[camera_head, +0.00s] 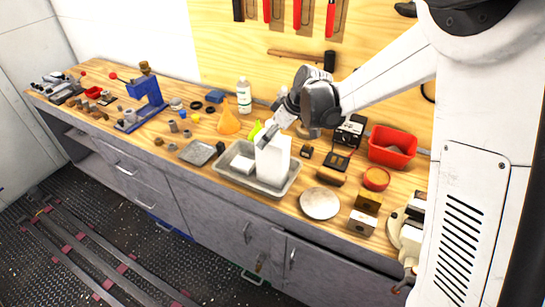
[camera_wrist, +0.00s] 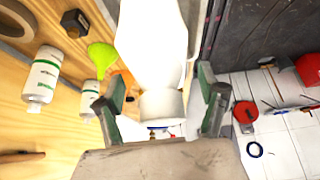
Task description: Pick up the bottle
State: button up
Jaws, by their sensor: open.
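A large plain white bottle (camera_head: 272,160) stands upright in a grey metal tray (camera_head: 222,163) on the wooden bench. In the wrist view the white bottle (camera_wrist: 152,50) narrows to a neck between my fingers. My gripper (camera_head: 267,135) is at the top of this bottle. In the wrist view my gripper (camera_wrist: 161,103) has its two fingers apart, one on each side of the neck, with gaps visible. A smaller white bottle with a green label (camera_head: 244,97) stands farther back; it also shows in the wrist view (camera_wrist: 41,78).
A white block (camera_head: 241,164) lies in the tray beside the large bottle. An orange funnel (camera_head: 228,122) and a green funnel (camera_wrist: 102,56) are close by. A red bin (camera_head: 392,147), a round pale plate (camera_head: 320,203) and a blue clamp-like tool (camera_head: 147,92) sit on the bench.

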jog(key=shift+x, duration=0.8)
grip_shut()
